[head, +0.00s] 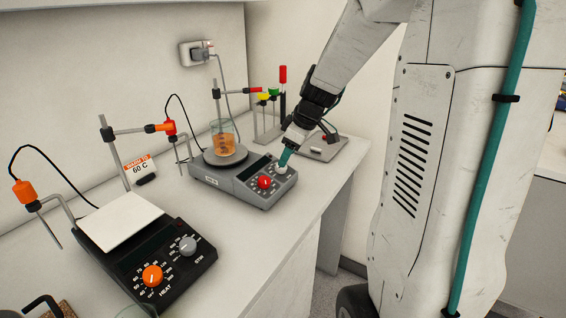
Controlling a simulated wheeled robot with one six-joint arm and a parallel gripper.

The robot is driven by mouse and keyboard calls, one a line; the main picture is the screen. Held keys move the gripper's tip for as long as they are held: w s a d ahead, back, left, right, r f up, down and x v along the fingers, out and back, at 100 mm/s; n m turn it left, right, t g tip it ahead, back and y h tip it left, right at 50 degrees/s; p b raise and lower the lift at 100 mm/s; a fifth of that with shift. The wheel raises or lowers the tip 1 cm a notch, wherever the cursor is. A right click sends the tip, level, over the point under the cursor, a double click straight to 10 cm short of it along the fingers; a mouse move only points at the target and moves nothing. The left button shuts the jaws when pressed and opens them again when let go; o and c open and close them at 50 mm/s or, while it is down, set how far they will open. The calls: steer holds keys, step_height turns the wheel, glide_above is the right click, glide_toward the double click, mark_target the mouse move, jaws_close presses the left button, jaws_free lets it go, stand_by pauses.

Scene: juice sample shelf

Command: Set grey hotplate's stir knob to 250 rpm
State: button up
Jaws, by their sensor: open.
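The grey hotplate (212,184) stands on the bench near its front edge. A glass beaker of orange liquid (223,140) is on its round plate. On its front panel are a red knob (264,183) and, to its right, a pale knob (281,169), likely the stir knob. My gripper (283,161) comes down from the upper right, its teal fingertips at or just above the pale knob. I cannot tell if they touch it. The fingers partly cover the knob; its pointer and scale are too small to read.
A black hotplate (150,262) with a white top, an orange knob and a grey knob is nearer at the left. A "60 C" tag (139,168) and probe stands are behind it. A stand with coloured parts (274,125) and a flat grey device (325,150) are beyond the grey hotplate.

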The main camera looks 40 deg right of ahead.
steer(key=shift+x, duration=2.05)
steer(key=c, duration=1)
steer(key=shift+m, duration=0.3)
steer(key=shift+o, duration=0.2)
steer(key=shift+a+m, duration=0.1)
steer(key=shift+m, duration=2.4)
steer(key=shift+h, duration=0.3)
